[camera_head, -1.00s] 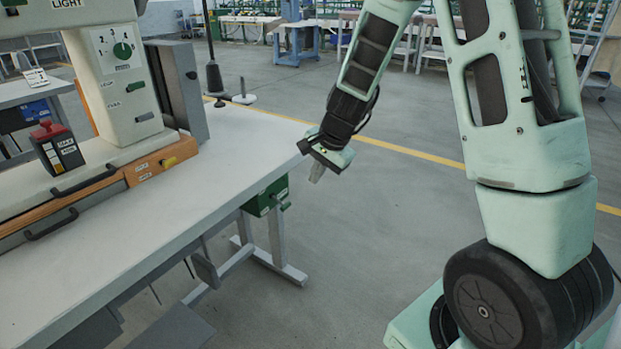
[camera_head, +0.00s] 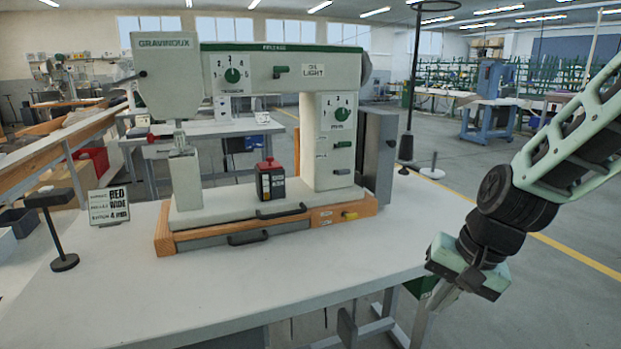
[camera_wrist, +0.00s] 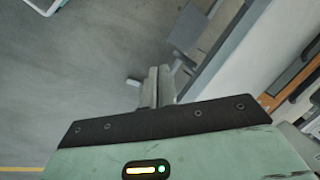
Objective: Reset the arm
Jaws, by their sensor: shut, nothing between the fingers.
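My gripper (camera_head: 443,297) hangs at the right of the head view, in front of the table's right end and low beside its edge. Its fingers point down and to the left. In the wrist view the two fingers of my gripper (camera_wrist: 158,86) are together, with nothing between them. The floor and the table's legs show beyond them. My arm comes in from the right edge of the head view, bent and apart from the press (camera_head: 280,130).
The white table (camera_head: 330,275) carries the press, a red-topped box (camera_head: 270,182), a sign card (camera_head: 108,206) and a small black stand (camera_head: 62,225). A thin pole (camera_head: 410,90) and a white spool stand (camera_head: 433,168) are at its right rear. Open floor (camera_head: 570,300) lies to the right.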

